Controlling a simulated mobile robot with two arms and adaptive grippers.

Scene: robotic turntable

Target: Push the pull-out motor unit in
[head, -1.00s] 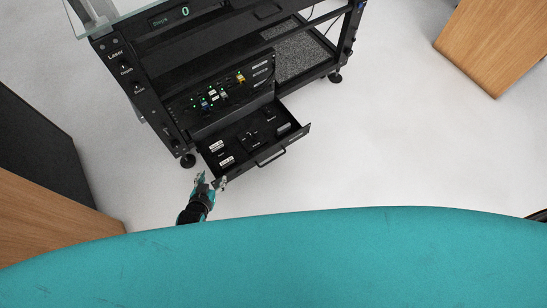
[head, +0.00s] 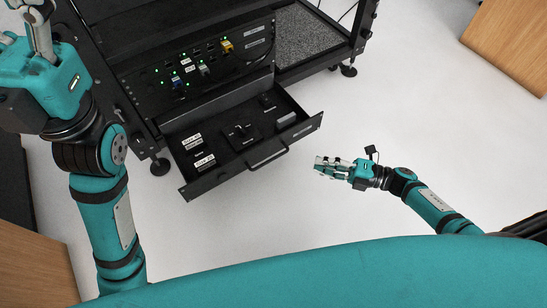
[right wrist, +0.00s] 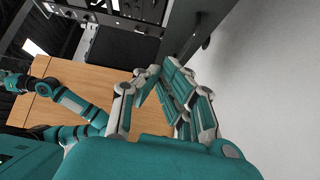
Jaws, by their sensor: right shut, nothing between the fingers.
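The pull-out motor unit (head: 220,150) is a black drawer low in the dark rack, and it stands pulled out towards me. Its front panel has a bar handle (head: 268,158). Labelled parts and a dark central block sit inside it. My right gripper (head: 318,166) is shut and empty, in front and to the right of the drawer front, apart from it. Its fingers also show in the right wrist view (right wrist: 160,72). My left gripper (head: 24,34) is raised at the upper left, its fingers apart and empty. It is away from the drawer.
A panel with plugs and green lights (head: 195,65) sits above the drawer. A grey textured mat (head: 305,35) lies on the rack's lower shelf. A wooden cabinet (head: 510,45) stands at the far right. The pale floor (head: 420,120) between is clear.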

